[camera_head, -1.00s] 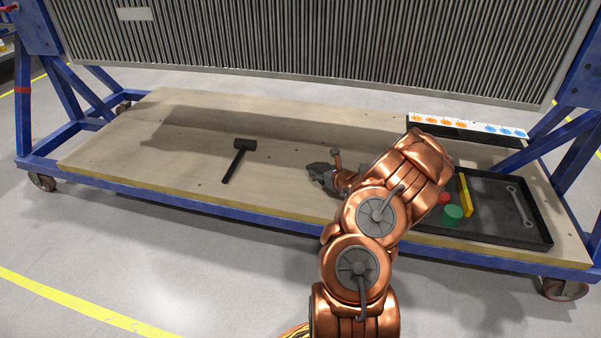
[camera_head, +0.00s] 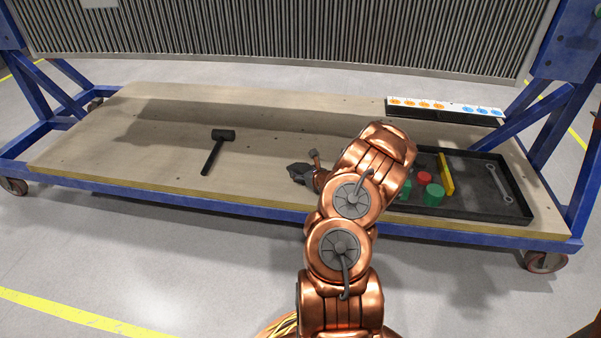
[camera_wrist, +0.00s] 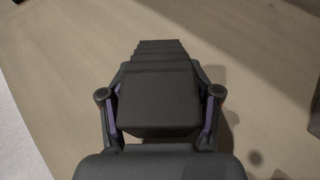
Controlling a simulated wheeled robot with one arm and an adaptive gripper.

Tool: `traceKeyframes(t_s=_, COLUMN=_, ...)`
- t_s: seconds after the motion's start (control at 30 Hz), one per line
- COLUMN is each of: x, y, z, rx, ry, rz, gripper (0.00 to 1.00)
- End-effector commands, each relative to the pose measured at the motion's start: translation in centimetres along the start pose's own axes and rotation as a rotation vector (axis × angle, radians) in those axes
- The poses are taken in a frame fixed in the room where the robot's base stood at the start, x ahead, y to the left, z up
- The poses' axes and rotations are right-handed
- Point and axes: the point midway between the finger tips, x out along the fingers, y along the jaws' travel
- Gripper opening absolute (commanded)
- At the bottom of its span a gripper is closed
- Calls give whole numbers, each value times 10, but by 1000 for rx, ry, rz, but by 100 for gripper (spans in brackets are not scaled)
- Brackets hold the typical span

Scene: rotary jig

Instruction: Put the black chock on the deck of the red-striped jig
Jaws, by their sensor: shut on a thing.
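The black chock (camera_wrist: 160,90) is a dark block with a stepped, ridged far end. In the wrist view it sits between the two fingers of my gripper (camera_wrist: 160,108), which is shut on it. The light wooden deck (camera_wrist: 70,75) lies behind and below it. In the head view my gripper (camera_head: 302,173) is over the deck (camera_head: 130,155), near its front edge and left of the black tray. There the chock is hard to tell from the dark fingers. I cannot tell whether the chock touches the deck. No red stripe shows on the jig's blue frame (camera_head: 50,95) now.
A black mallet (camera_head: 217,150) lies on the deck left of my gripper. The black tray (camera_head: 480,210) at right holds a wrench (camera_head: 498,183), a yellow piece (camera_head: 446,174), and red and green cylinders. A labelled strip (camera_head: 445,108) lies behind. The deck's left part is clear.

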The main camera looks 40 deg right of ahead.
Motion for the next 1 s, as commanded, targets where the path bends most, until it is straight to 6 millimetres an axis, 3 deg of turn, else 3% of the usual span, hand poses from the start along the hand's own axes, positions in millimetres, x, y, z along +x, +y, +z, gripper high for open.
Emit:
traceKeyframes(t_s=0.03, x=1, y=0, z=-1, rx=1, ry=-1, rz=0, gripper=13)
traceKeyframes(t_s=0.07, x=0, y=0, z=-1, rx=1, ry=-1, rz=0, gripper=63)
traceKeyframes(t_s=0.33, x=0, y=0, z=-1, rx=0, ry=0, rz=0, gripper=91)
traceKeyframes(t_s=0.77, x=-1, y=0, z=2, rx=-1, ry=0, rz=0, gripper=91)
traceKeyframes(t_s=1.0, x=-25, y=0, z=5, rx=5, ry=0, rz=-1, gripper=91)
